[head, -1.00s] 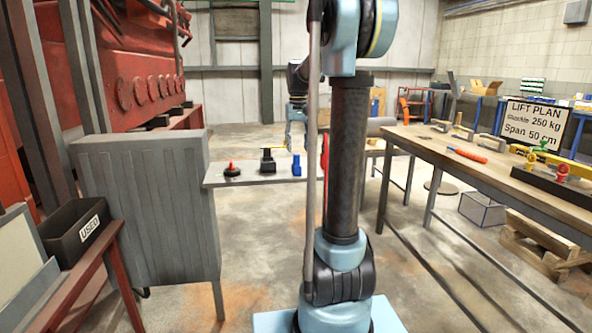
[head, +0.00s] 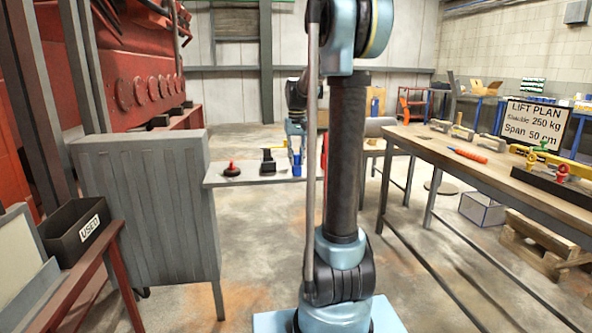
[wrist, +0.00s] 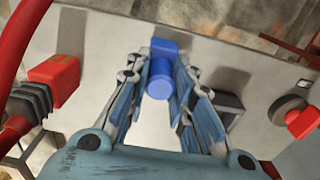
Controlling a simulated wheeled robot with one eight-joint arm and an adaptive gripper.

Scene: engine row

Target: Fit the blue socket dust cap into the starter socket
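The blue dust cap (wrist: 161,78) stands on the grey table, between my gripper's fingers in the wrist view. It also shows low under my gripper in the head view (head: 297,170). My gripper (wrist: 160,65) is open, with a finger on each side of the cap. The gaps are narrow, and I cannot tell whether either finger touches it. I cannot make out the starter socket in either view.
A red knob on a dark base (head: 232,169) and a black block (head: 268,162) stand on the grey table (head: 222,181). A red box with a black ribbed boot (wrist: 53,80) is left of the cap in the wrist view. A wooden workbench (head: 440,145) stands at right.

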